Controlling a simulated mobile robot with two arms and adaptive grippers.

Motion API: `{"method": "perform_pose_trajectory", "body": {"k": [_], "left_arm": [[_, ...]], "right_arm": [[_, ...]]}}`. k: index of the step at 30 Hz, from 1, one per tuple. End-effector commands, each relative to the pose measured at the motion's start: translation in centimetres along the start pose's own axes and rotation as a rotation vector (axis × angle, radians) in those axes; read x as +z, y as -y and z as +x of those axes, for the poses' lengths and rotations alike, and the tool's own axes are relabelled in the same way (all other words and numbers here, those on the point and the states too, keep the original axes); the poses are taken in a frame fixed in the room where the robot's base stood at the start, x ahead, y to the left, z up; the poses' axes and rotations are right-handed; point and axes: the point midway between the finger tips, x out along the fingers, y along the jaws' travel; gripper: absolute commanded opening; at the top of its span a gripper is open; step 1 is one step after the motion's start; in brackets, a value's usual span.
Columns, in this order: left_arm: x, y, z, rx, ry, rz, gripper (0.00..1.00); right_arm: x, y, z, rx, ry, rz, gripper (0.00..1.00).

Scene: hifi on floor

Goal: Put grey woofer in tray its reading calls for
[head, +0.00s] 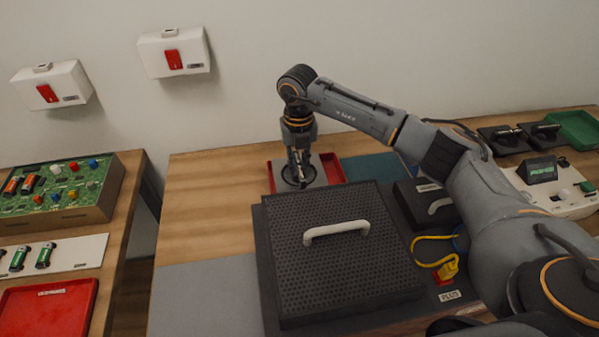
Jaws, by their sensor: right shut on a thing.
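My right gripper (299,178) reaches down at the red tray (332,168) behind the large speaker box. It is shut on the grey woofer (312,174), a round piece with a dark ring, which is partly hidden by the fingers. The woofer is at the tray's left part; I cannot tell whether it touches the tray floor. A white meter (560,197) at the right has a dark display (542,170) with green characters too small to read. A green tray (577,127) stands at the far right back. My left gripper is not in view.
A black perforated panel with a white handle (337,231) fills the middle front. A yellow cable plug (447,268) lies right of it. Dark handled pieces (505,138) stand near the green tray. Another bench at left holds a green board (56,190) and a red tray (48,307).

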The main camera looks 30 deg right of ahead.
Motion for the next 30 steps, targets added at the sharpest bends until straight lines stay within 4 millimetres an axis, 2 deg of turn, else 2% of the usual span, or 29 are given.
{"method": "perform_pose_trajectory", "body": {"k": [9, 19, 20, 22, 23, 30], "left_arm": [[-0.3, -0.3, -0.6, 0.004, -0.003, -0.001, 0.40], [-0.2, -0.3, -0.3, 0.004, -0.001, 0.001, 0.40], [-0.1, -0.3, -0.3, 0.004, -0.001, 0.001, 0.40], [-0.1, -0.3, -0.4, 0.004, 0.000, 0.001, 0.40], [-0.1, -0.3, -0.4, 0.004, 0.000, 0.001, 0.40], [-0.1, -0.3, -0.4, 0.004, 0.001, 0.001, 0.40]], "right_arm": [[0.0, -0.1, 3.2, 0.002, 0.002, 0.000, 0.00], [0.1, -0.1, 3.5, 0.002, 0.003, 0.000, 0.00], [0.0, 0.0, 3.6, -0.001, 0.000, 0.000, 0.20], [0.0, 0.0, 3.6, -0.001, 0.000, 0.000, 0.34], [0.0, 0.0, 3.6, -0.001, 0.000, 0.000, 0.36], [0.0, 0.0, 3.6, -0.001, -0.001, 0.000, 0.36]]}}
